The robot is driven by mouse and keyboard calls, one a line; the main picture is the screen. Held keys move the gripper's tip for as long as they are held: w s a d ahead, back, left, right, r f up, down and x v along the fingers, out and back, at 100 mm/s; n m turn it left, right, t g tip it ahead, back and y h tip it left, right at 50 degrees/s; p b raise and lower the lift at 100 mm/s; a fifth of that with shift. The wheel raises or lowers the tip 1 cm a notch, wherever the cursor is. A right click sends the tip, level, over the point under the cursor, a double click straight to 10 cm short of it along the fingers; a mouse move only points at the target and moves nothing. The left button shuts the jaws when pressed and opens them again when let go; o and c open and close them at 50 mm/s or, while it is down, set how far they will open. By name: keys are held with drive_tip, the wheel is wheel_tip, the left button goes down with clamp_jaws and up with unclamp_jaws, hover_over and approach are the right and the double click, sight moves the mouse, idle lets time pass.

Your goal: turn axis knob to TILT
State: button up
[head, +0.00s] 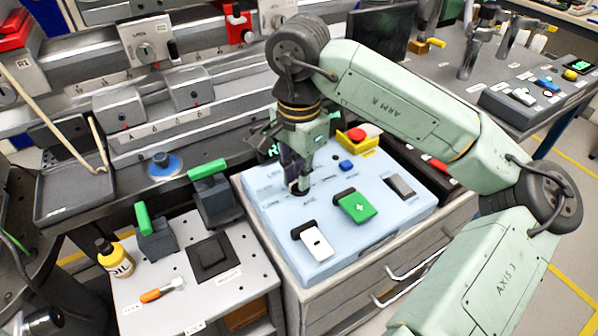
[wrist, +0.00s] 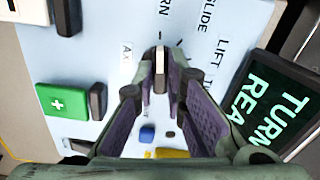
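The axis knob (wrist: 160,68) is a narrow grey bar with a pale stripe, on a light blue panel (wrist: 95,130). In the wrist view its long side runs up the picture, near short dark tick marks. The printed words SLIDE and LIFT and a partly hidden word starting with T stand to its right. I cannot tell which word it points at. My gripper (wrist: 160,88) is open, its two fingers on either side of the knob with a narrow gap showing. In the head view my gripper (head: 297,186) points down over the panel and hides the knob.
A dark display with green text (wrist: 270,105) stands close to my right finger. The panel also bears a green cross button (head: 356,206), a white switch (head: 317,243), a blue button (head: 346,165) and a red emergency button (head: 357,135). A bottle (head: 115,259) stands left.

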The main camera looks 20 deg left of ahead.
clamp_jaws()
drive_tip(key=shift+b, duration=0.3)
drive_tip(key=m+b, duration=0.1)
drive_tip(key=m, duration=0.1)
drive_tip(key=m+b, duration=0.1)
drive_tip(key=b, duration=0.1)
drive_tip(key=shift+f+m, duration=0.2)
drive_tip(key=shift+m, duration=0.2)
drive_tip(key=m+b, duration=0.2)
drive_tip(key=m, duration=0.1)
drive_tip(key=shift+m, duration=0.3)
drive_tip(key=m+b, duration=0.2)
drive_tip(key=m, duration=0.1)
drive_tip(key=shift+r+m, duration=0.1)
drive_tip(key=shift+m, duration=0.3)
drive_tip(key=m+b, duration=0.2)
drive_tip(key=m, duration=0.4)
drive_tip(key=shift+w, duration=0.1)
drive_tip(key=m+b, duration=0.1)
drive_tip(key=m, duration=0.5)
drive_tip(key=shift+r, duration=0.1)
drive_tip(key=shift+m, duration=0.4)
